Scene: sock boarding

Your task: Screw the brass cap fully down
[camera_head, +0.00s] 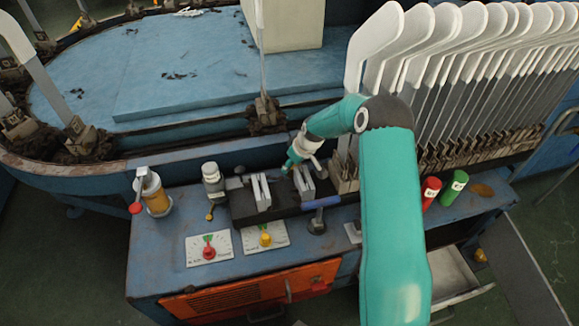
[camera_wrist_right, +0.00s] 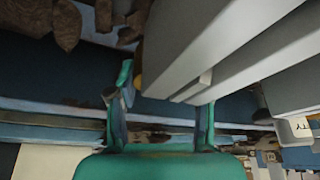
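My right arm reaches in from the bottom right in the head view, and its gripper (camera_head: 289,166) hangs over the back of the workbench, close to the pale upright plates of a dark fixture (camera_head: 280,200). In the right wrist view the gripper's two green fingers (camera_wrist_right: 163,104) are well apart, with nothing clearly held between them. Grey bars (camera_wrist_right: 215,55) lie close in front of the fingers. A small yellow-brown patch shows beside the left finger, mostly hidden by a bar; I cannot tell whether it is the brass cap. I cannot make out the cap surely elsewhere. My left gripper is not in view.
A grey-topped bottle (camera_head: 212,182) and an amber jar (camera_head: 156,200) stand left of the fixture. Two dial plates (camera_head: 208,250) lie in front. Tall white sock boards (camera_head: 440,45) crowd the back right.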

